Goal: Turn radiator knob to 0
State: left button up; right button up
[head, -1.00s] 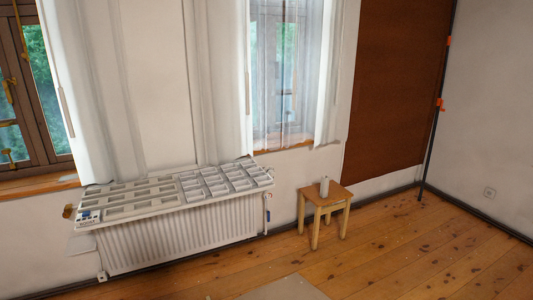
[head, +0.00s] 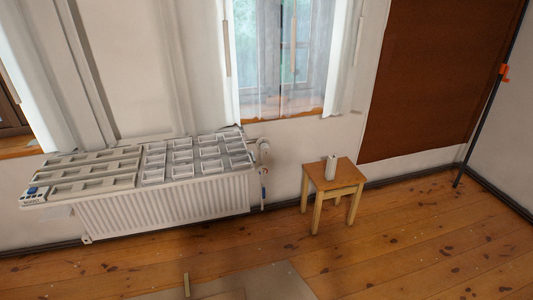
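The white ribbed radiator (head: 165,212) stands against the wall at the left of the head view. A pale round knob (head: 263,145) sits at the radiator's upper right end, above a valve pipe (head: 263,185). Its markings are too small to read, so its setting cannot be told. Neither of my grippers is in view.
A cardboard sheet (head: 265,285) lies on the wooden floor in front. Open floor (head: 400,240) extends to the right.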

aim_at(264, 145)
jog(key=i+l+u, duration=0.1)
jog(key=i+l, duration=0.35)
jog(key=i+l+u, duration=0.1)
jog(key=i+l, duration=0.35)
jog(key=l, duration=0.15)
